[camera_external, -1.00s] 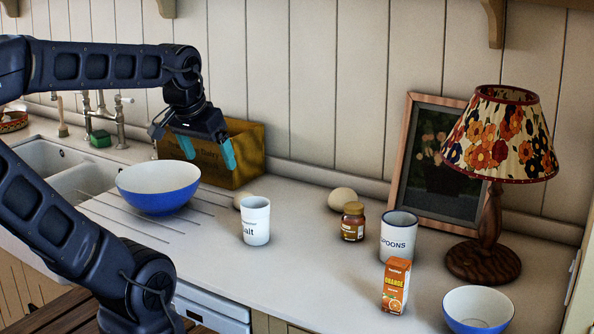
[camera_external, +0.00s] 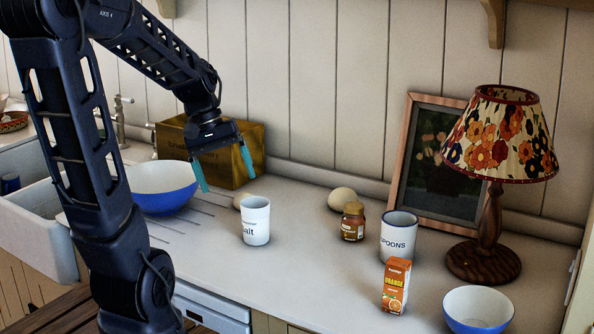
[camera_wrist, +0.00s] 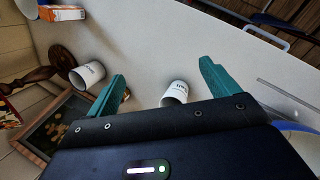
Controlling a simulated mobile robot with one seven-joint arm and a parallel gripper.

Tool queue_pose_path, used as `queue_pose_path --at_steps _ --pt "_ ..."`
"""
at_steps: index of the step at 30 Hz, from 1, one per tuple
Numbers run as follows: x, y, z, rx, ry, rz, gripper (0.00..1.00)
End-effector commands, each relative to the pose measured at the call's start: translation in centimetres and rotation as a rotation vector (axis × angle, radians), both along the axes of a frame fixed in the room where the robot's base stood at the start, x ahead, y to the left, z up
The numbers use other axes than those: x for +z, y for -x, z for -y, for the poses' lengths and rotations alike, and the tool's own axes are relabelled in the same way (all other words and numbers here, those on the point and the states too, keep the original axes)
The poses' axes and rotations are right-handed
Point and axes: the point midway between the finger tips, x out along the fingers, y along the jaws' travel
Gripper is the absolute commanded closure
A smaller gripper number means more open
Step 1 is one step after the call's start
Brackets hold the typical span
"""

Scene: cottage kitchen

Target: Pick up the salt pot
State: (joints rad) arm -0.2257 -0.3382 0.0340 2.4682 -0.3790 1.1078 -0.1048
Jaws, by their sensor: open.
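The salt pot (camera_external: 255,222) is a white mug-like pot with dark "Salt" lettering, standing upright on the counter left of centre. My gripper (camera_external: 225,177) is open and empty, with its teal fingers pointing down, above and a little left of the salt pot. In the wrist view the salt pot (camera_wrist: 176,90) shows between the two spread fingers of my gripper (camera_wrist: 165,80), beyond their tips and apart from them. Its lower part in that view is partly cut off by the gripper body.
A blue bowl (camera_external: 163,199) and wooden box (camera_external: 176,140) stand left and behind. Egg-like objects (camera_external: 342,199), a brown-labelled jar (camera_external: 353,222), spoons pot (camera_external: 398,248), orange carton (camera_external: 396,286), second bowl (camera_external: 478,318), lamp (camera_external: 490,225) and picture frame (camera_external: 404,150) stand right. Counter in front is clear.

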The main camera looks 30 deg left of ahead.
Motion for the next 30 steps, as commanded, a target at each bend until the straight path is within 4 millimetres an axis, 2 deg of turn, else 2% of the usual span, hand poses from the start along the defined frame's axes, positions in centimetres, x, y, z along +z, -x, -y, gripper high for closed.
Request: queue_pose_path --at_steps 17,30 --pt "-6.5 -6.4 -4.2 0.468 0.417 -0.335 0.13" --pt "-12.1 -10.6 -9.7 0.817 0.731 -0.521 0.13"
